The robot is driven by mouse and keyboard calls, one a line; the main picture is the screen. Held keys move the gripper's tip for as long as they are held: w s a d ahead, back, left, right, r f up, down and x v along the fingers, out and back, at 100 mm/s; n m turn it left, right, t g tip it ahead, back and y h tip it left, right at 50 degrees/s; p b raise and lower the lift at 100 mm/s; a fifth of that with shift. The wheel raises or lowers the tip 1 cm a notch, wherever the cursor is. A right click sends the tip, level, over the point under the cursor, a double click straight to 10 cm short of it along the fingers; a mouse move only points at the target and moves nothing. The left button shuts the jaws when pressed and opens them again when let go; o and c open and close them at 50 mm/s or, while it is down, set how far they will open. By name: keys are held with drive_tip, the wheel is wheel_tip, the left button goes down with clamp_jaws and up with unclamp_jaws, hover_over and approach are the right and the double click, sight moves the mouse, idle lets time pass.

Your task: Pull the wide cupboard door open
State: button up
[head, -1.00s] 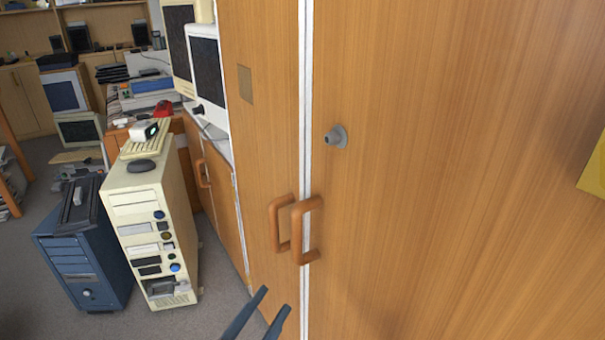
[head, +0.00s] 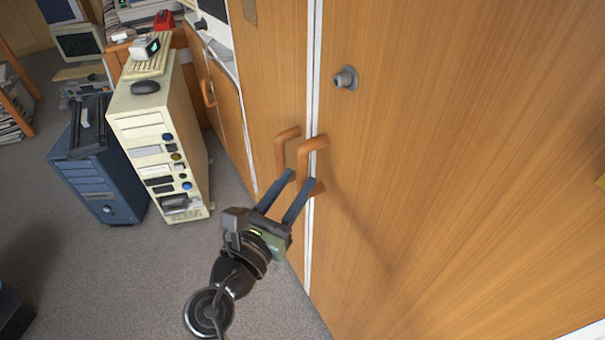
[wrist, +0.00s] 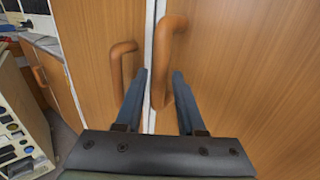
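The wide cupboard door (head: 440,150) fills the right of the head view and looks shut, with a white edge strip beside the narrower left door (head: 272,70). Its orange-brown handle (head: 314,146) stands at its left edge, close to the left door's handle (head: 283,142). My gripper (head: 301,182) is open, its two blue fingers pointing at the handles' lower part. In the wrist view, the wide door's handle (wrist: 165,55) appears between my fingers (wrist: 161,80), and the left door's handle (wrist: 122,65) lies outside the left finger. I cannot tell whether a finger touches a handle.
A grey lock knob (head: 345,78) sits on the wide door above its handle. A cream computer tower (head: 150,140) and a dark blue tower (head: 95,170) stand on the floor to the left. Grey carpet (head: 120,275) in front of the doors is clear.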

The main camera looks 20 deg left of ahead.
sight(300, 178)
drive_tip(key=shift+w+d, duration=0.15)
drive_tip(key=shift+w, duration=0.65)
drive_tip(key=shift+w+d, duration=0.15)
drive_tip(key=shift+w, duration=0.65)
clamp_jaws()
